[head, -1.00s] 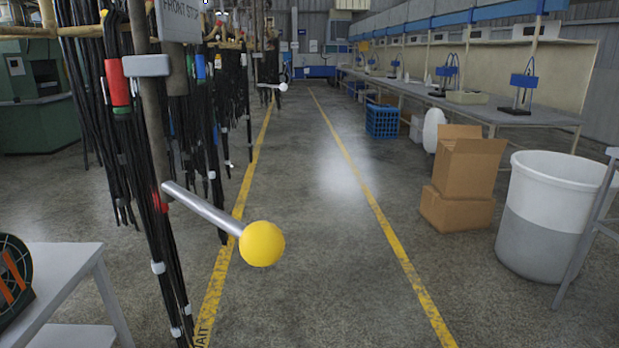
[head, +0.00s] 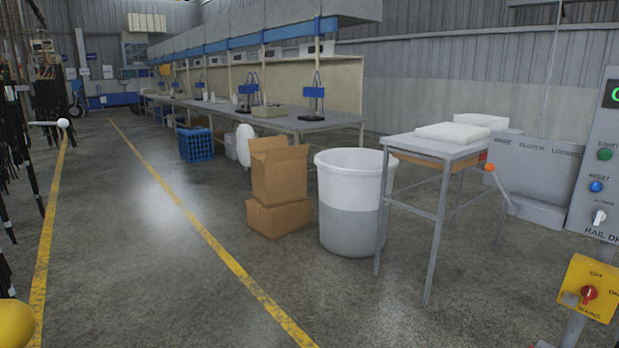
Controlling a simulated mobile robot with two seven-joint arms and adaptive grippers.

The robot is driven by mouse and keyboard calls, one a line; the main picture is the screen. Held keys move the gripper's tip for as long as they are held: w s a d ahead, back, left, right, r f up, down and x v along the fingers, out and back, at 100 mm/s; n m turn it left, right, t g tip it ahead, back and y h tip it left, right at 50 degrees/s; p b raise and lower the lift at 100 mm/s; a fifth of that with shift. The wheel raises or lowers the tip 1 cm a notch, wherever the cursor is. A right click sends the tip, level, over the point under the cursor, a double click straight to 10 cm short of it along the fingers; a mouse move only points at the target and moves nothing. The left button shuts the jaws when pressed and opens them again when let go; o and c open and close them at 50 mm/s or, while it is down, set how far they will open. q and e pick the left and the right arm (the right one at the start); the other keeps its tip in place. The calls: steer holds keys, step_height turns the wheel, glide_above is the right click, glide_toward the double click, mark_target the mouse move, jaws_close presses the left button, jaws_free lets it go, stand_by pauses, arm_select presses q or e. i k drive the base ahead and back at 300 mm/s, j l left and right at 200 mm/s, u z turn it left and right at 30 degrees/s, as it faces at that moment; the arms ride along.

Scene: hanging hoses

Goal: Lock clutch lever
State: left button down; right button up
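A lever with an orange ball knob (head: 489,167) and a thin grey rod stands at the right, beside a grey panel (head: 545,165). The panel carries small lettering that seems to read "CLUTCH" in the middle and "LOCKED" at its right; the left word is hard to read. The knob is toward the panel's left end, and the lever leans left. Neither of my grippers is in view.
A control post (head: 598,165) and yellow mains switch box (head: 590,288) stand at the far right. A grey table (head: 437,150), a white-grey bin (head: 350,200) and cardboard boxes (head: 279,172) stand left of the lever. A yellow knob (head: 15,325) shows at bottom left. The aisle floor is clear.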

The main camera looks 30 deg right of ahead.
mark_target(513, 209)
steer(key=z, duration=2.15)
steer(key=i+j+z, duration=0.1)
steer(key=z, duration=0.45)
steer(key=i+j+z, duration=0.1)
steer(key=i+j, duration=0.2)
steer(key=i+j+z, duration=0.25)
steer(key=i+j, duration=0.25)
steer(key=j, duration=0.2)
steer(key=i+j+z, duration=0.1)
steer(key=i+j, duration=0.15)
steer(key=j, duration=0.15)
steer(key=i+j+z, duration=0.15)
steer(key=j, duration=0.25)
steer(key=i+j+z, duration=0.1)
steer(key=i+j, duration=0.2)
steer(key=j, duration=0.15)
steer(key=i+j, duration=0.15)
steer(key=j, duration=0.15)
steer(key=i+j, duration=0.1)
steer(key=j, duration=0.2)
steer(key=i+j, duration=0.15)
steer(key=j, duration=0.15)
